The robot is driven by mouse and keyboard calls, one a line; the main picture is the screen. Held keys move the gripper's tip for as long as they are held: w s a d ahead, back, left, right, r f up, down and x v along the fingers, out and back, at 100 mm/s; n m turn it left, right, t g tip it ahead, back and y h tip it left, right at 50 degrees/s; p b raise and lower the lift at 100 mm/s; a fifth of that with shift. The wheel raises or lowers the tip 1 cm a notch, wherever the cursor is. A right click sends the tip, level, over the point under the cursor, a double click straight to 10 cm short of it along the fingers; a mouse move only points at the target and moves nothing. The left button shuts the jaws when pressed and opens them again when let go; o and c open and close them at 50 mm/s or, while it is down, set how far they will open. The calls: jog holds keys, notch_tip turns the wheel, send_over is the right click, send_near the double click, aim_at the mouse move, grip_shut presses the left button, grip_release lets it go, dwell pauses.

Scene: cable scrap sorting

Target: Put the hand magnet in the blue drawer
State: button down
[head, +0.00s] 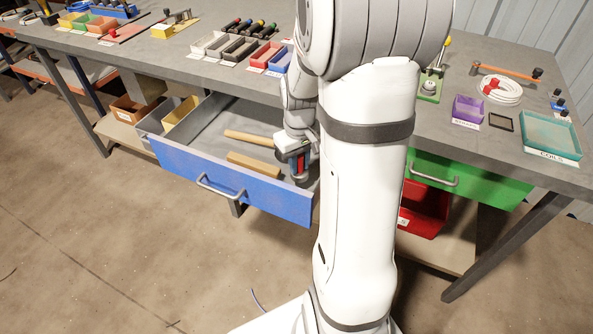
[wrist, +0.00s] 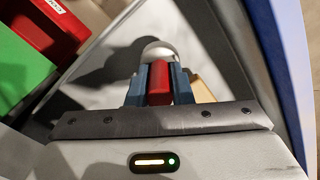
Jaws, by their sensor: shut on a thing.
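The blue drawer (head: 250,187) is pulled open under the bench. In the wrist view its blue front (wrist: 278,60) runs along the right. My gripper (head: 299,165) points down at the drawer's right end, over its inside. In the wrist view my gripper (wrist: 160,82) is shut on the hand magnet (wrist: 159,90), a red body with a pale grey rounded part (wrist: 158,51) beyond the fingertips. Whether the magnet touches the drawer floor cannot be told. My arm hides part of the drawer's right side.
A wooden handle (head: 248,137) and a wooden block (head: 254,165) lie in the drawer, left of my gripper. The green drawer (head: 470,180) is to the right, above a red bin (head: 427,210). The benchtop (head: 455,130) holds trays and tools.

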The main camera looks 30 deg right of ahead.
aim_at(299, 172)
jog(key=shift+f+b, duration=0.3)
jog(key=shift+f, duration=1.5)
jog(key=shift+f, duration=0.1)
jog(key=c, duration=1.3)
grip_release()
notch_tip(299, 172, up, 12)
jog(key=shift+f+p, duration=0.1)
jog(key=shift+p, duration=1)
jog(key=s+a+r+t, duration=0.2)
jog(key=s+a+r, duration=0.2)
jog(key=s+a, duration=0.7)
jog(key=shift+s+a+m, duration=0.35)
jog(key=shift+s+m, duration=0.05)
jog(key=shift+s, duration=0.2)
